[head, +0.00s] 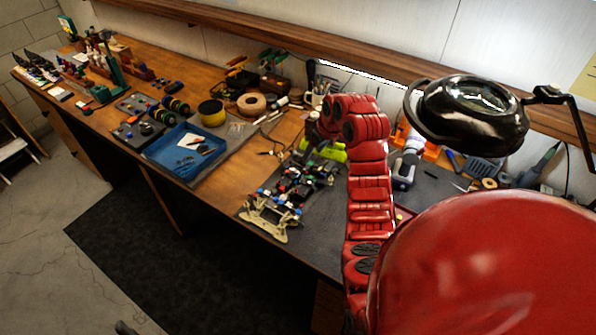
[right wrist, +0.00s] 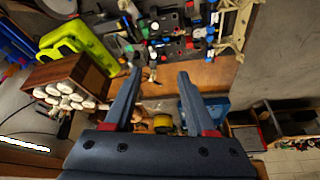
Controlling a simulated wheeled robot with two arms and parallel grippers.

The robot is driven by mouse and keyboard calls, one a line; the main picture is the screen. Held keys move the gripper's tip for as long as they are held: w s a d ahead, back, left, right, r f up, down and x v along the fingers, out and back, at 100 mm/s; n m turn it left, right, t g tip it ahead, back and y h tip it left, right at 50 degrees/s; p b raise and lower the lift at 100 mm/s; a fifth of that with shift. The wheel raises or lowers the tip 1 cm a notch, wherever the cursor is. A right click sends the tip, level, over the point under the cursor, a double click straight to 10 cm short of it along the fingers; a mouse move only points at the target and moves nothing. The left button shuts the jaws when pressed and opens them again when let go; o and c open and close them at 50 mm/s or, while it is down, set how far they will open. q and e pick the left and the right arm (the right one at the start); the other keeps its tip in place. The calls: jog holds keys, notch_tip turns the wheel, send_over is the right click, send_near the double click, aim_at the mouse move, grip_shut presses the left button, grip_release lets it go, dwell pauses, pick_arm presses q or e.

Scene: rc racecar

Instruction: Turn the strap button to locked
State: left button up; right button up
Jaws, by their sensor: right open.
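The RC car chassis (head: 290,187), with blue, red and black parts and a cream end piece, lies on the dark mat. In the right wrist view the chassis (right wrist: 165,45) fills the top, beyond my fingertips. A strap button cannot be told apart from the other small parts in either view. My right gripper (right wrist: 158,74) is open, with nothing between its fingers, and points toward the chassis's edge. In the head view my red right arm reaches over the bench, and its gripper is mostly hidden beside the chassis. My left gripper is not in view.
A lime-green object (right wrist: 75,42) stands close beside the chassis. A blue tray (head: 186,150) lies to the left. A magnifier lamp (head: 468,112) hangs at the right. Yellow and brown tape rolls (head: 212,112) and tools crowd the back of the bench.

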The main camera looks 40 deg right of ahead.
jog(key=b, duration=1)
send_near(299, 176)
jog(key=p+x, duration=0.3)
jog(key=x, duration=0.3)
jog(key=shift+w+f, duration=0.25)
jog(key=shift+f, duration=0.1)
jog(key=shift+x, duration=0.8)
grip_shut()
